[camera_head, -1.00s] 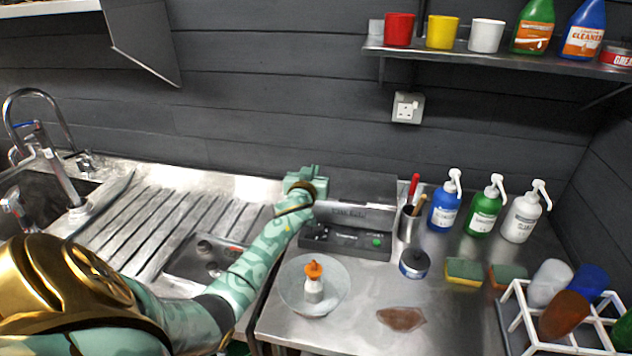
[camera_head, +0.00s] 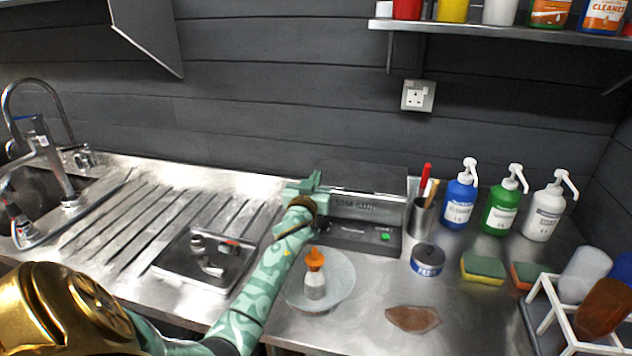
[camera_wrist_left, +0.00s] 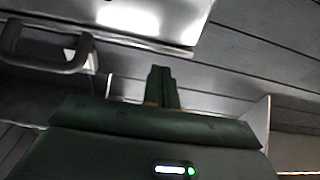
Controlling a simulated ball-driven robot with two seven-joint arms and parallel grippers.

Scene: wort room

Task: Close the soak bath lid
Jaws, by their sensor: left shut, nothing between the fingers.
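The soak bath (camera_head: 352,238) is a low dark grey box at the back of the steel counter, with a green-lit button on its front. Above that front is a grey face (camera_head: 375,209) with a soak bath label, and a dark panel (camera_head: 375,178) stands behind it by the wall. I cannot tell the exact angle of the lid. My left gripper (camera_head: 314,180) is shut and empty at the bath's back left corner; touching or apart is unclear. Its shut fingers also show in the left wrist view (camera_wrist_left: 162,88). My right gripper is not in view.
A glass dish (camera_head: 335,275) with an orange-capped bottle (camera_head: 315,283) stands before the bath. A tool cup (camera_head: 421,217), dark tin (camera_head: 427,262) and several pump bottles stand to the right.

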